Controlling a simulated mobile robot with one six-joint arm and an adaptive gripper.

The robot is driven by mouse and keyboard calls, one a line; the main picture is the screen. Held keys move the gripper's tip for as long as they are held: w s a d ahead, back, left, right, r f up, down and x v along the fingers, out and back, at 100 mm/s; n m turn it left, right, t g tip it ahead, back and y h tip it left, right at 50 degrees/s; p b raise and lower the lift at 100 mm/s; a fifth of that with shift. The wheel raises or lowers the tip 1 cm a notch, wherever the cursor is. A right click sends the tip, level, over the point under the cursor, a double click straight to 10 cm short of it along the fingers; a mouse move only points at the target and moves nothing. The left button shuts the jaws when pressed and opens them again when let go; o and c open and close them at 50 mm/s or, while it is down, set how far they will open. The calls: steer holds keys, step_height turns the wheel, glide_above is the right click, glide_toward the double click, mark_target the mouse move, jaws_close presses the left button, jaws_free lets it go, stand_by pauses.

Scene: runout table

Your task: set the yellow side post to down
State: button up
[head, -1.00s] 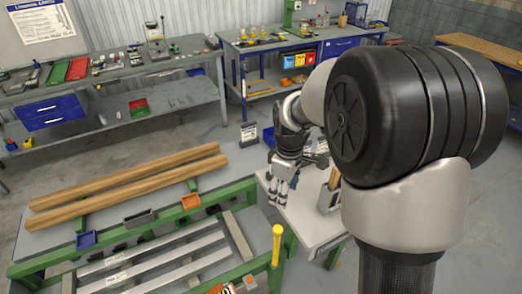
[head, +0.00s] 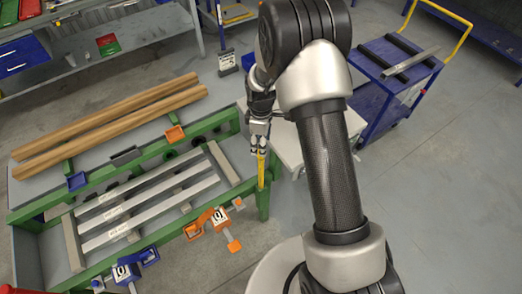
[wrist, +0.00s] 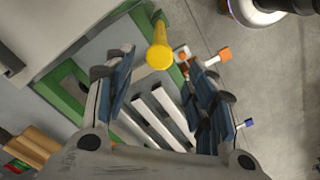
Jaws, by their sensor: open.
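The yellow side post (head: 261,170) stands upright at the right end of the green runout table (head: 190,130). In the wrist view the post (wrist: 159,50) shows its round top, between and just beyond the fingertips. My gripper (head: 260,142) is right above the post in the head view, its fingers partly overlapping the top. In the wrist view my gripper (wrist: 160,70) is open, with a blue-padded finger on each side of the post. I cannot tell whether a finger touches it.
Silver bars (head: 150,200) lie across the table frame, and wooden beams (head: 105,125) lie behind. Orange (head: 208,218) and blue (head: 125,270) clamps sit along the front edge. A pale side table (head: 290,145) stands behind my gripper; a blue cart (head: 385,85) stands farther right.

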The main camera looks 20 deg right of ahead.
step_height(320, 180, down, 5)
steer(key=shift+f, duration=0.1)
steer(key=shift+c, duration=0.6)
jaws_close()
stand_by(0.3)
